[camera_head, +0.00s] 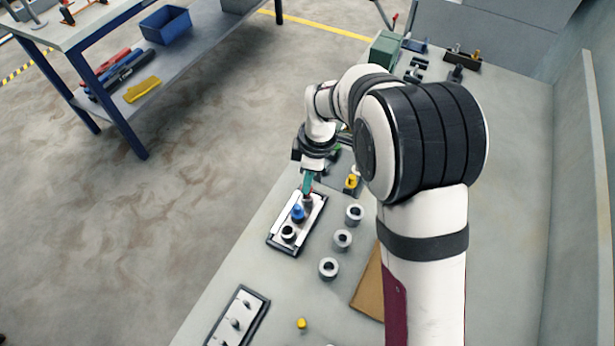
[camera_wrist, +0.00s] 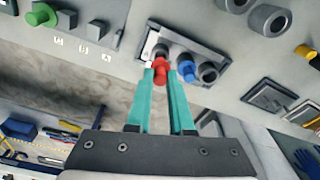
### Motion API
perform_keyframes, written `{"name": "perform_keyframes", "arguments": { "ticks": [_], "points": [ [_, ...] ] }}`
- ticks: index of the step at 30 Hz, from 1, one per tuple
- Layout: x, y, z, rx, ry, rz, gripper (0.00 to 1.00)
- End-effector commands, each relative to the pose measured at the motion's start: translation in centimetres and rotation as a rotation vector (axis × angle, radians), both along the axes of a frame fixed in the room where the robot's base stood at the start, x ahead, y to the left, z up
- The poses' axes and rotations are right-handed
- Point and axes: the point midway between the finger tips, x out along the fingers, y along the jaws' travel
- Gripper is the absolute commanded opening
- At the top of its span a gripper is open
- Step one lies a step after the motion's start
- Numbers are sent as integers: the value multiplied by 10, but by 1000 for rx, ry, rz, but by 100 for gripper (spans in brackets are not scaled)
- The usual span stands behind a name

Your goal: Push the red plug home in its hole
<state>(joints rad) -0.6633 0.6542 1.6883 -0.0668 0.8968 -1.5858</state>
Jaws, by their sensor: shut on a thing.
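The red plug (camera_wrist: 160,70) is held between the teal fingertips of my gripper (camera_wrist: 163,72) in the wrist view. It lines up with the end grey socket (camera_wrist: 160,50) of a pale rack plate (camera_wrist: 178,36). I cannot tell whether its tip is inside the hole or how deep. In the head view my gripper (camera_head: 307,190) points down over the far end of the same rack (camera_head: 274,239), and the fingers mostly hide the red plug. A blue plug (camera_head: 297,213) stands in the middle socket, close beside the fingers. The near socket (camera_head: 288,232) is empty.
Three loose grey rings (camera_head: 342,239) stand right of the rack. A second rack (camera_head: 238,317) and a small yellow plug (camera_head: 301,323) lie nearer the front. A block with a yellow plug (camera_head: 351,181) stands behind to the right. The bench between the two racks is clear.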

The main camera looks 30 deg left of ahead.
Motion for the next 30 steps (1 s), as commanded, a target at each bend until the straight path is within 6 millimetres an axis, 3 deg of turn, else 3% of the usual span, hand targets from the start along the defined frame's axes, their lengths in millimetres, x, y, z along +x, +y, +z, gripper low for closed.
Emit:
{"name": "perform_keyframes", "arguments": {
  "ticks": [30],
  "points": [
    [0,0,-26,0,1,0,0]
  ]
}}
